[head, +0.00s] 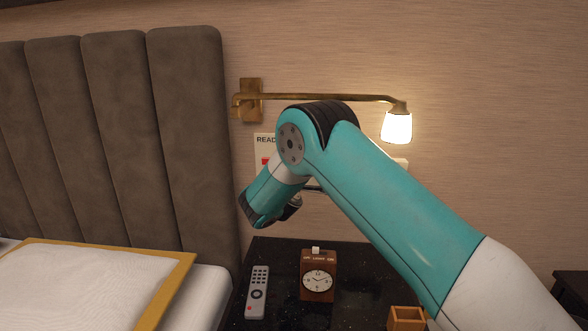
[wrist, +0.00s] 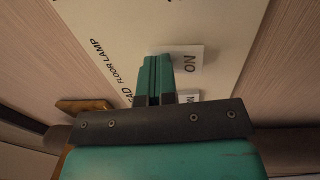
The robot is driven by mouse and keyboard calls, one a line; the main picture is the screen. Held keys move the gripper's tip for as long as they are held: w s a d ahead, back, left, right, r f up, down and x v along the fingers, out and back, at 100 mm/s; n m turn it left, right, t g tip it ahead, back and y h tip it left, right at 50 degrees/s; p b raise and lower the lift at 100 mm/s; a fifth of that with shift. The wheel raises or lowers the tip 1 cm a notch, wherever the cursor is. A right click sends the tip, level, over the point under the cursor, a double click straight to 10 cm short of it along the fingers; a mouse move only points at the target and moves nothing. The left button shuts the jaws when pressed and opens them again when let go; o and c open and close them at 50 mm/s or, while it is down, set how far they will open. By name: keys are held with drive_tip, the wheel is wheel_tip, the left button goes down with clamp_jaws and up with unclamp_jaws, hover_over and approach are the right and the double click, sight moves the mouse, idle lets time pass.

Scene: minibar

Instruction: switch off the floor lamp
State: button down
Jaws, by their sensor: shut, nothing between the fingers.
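In the wrist view a pale switch panel (wrist: 125,28) on the wall carries the printed words "FLOOR LAMP" and, partly covered, a word ending in "AD". A white switch piece marked "ON" (wrist: 190,62) shows just right of my gripper's fingertips. A second white piece (wrist: 188,96) is mostly hidden behind my gripper. My gripper (wrist: 160,62) is shut and empty, its fingertips over the panel beside the "ON" piece. I cannot tell whether they touch it. In the head view the panel (head: 264,142) is mostly hidden by my arm. No floor lamp is visible.
A lit brass wall lamp (head: 397,126) hangs above the panel. Below, a black bedside table (head: 280,257) holds a remote (head: 257,292), a wooden clock (head: 318,278) and a small wooden box (head: 406,319). A padded headboard (head: 188,140) and bed are at left.

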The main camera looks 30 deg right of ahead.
drive_tip(key=r+b+v, duration=0.3)
drive_tip(key=v, duration=1)
drive_tip(key=shift+s+a+b, duration=0.3)
drive_tip(key=shift+s, duration=0.05)
